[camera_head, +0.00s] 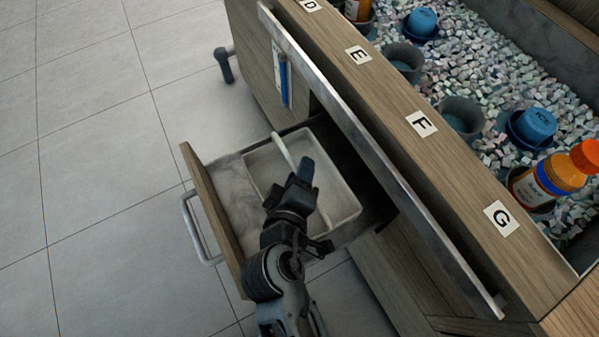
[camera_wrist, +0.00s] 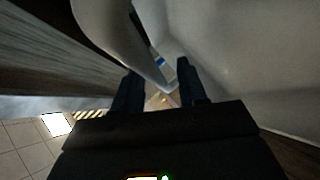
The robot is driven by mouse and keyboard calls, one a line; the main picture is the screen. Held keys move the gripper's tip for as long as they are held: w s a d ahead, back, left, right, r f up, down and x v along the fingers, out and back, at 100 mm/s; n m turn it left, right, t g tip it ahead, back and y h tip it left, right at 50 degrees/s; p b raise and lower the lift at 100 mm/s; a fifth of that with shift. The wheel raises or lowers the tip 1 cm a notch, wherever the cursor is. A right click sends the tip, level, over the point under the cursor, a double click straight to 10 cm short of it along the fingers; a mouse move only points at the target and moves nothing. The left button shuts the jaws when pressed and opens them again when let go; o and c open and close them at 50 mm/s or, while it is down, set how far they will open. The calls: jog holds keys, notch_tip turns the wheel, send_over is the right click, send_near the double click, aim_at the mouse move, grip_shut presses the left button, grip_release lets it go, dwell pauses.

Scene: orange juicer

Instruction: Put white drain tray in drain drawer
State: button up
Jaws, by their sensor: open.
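The white drain tray (camera_head: 345,203) is a shallow rectangular tray with a bar-like handle (camera_head: 283,150) across it. In the head view it lies inside the pulled-out drain drawer (camera_head: 222,222), level as far as I can see. My gripper (camera_head: 304,172) is over the tray at its handle and hides part of both. In the wrist view, my gripper (camera_wrist: 160,88) has its two dark fingers apart. The pale curved handle (camera_wrist: 105,25) runs in from the upper left to near the gap between them. I cannot tell whether a finger touches it.
The drawer's metal pull (camera_head: 190,228) faces the tiled floor (camera_head: 90,120). A long metal rail (camera_head: 370,150) and the wooden counter (camera_head: 450,170) overhang the drawer's right side. Cups, bottles and ice fill the counter bin. Floor on the left is clear.

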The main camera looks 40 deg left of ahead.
jog(key=p+v, duration=0.2)
jog(key=v, duration=1)
jog(key=s+d+f+m+h, duration=0.1)
jog(key=s+d+m, duration=0.15)
jog(key=d, duration=0.75)
jog(key=s+d+m, duration=0.1)
jog(key=d+m, duration=0.3)
jog(key=d, duration=0.5)
jog(key=s+d+r+m+t+h, duration=0.1)
jog(key=s+d+r+m+h, duration=0.1)
jog(key=s+d+r+m, duration=0.2)
jog(key=s+d+r+m+t+h, duration=0.2)
jog(key=s+d+r+m, duration=0.3)
jog(key=d+r+m, duration=0.3)
jog(key=d+r+h, duration=0.1)
jog(key=d+r, duration=0.1)
jog(key=d, duration=0.1)
jog(key=shift+d, duration=0.2)
